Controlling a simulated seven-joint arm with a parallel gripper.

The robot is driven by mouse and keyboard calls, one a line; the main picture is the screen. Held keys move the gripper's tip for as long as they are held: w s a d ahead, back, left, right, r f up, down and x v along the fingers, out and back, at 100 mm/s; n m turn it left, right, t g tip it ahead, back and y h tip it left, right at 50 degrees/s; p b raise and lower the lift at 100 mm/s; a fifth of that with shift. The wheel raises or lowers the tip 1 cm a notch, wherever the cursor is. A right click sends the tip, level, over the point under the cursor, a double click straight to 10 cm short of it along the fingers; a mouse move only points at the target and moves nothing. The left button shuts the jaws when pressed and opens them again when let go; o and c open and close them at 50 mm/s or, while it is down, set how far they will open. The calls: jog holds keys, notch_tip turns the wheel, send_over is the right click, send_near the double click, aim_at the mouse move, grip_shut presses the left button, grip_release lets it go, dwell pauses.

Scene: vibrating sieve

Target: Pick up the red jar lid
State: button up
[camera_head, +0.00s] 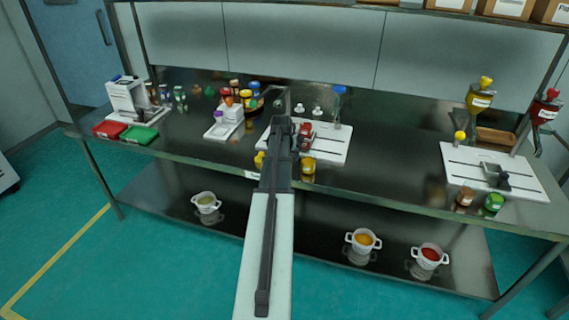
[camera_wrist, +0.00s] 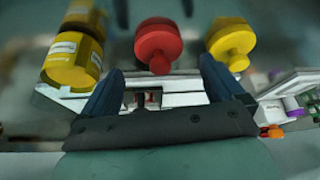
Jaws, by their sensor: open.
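The red jar lid (camera_wrist: 157,42), a round disc with a knob, shows at the top middle of the wrist view. It lies beyond and between the fingertips of my gripper (camera_wrist: 161,66), which is open. I cannot tell how far it is from the fingers, and I see no contact. In the head view my arm covers the middle of the bench's front edge, and I cannot make out the lid there. A yellow lid-like piece with a knob (camera_wrist: 231,42) is to its right in the wrist view. A labelled yellow jar (camera_wrist: 74,55) is to its left.
A white board (camera_head: 334,152) with red parts (camera_head: 305,137) on it lies behind my gripper. A yellow jar (camera_head: 308,165) stands at the bench's front edge. Coloured jars (camera_head: 254,92) crowd the back left. Another white board (camera_head: 520,187) is at right. The bench between the boards is clear.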

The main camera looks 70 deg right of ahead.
jog(key=x, duration=0.3)
jog(key=shift+d+f, duration=0.15)
jog(key=shift+f, duration=0.05)
jog(key=c, duration=1)
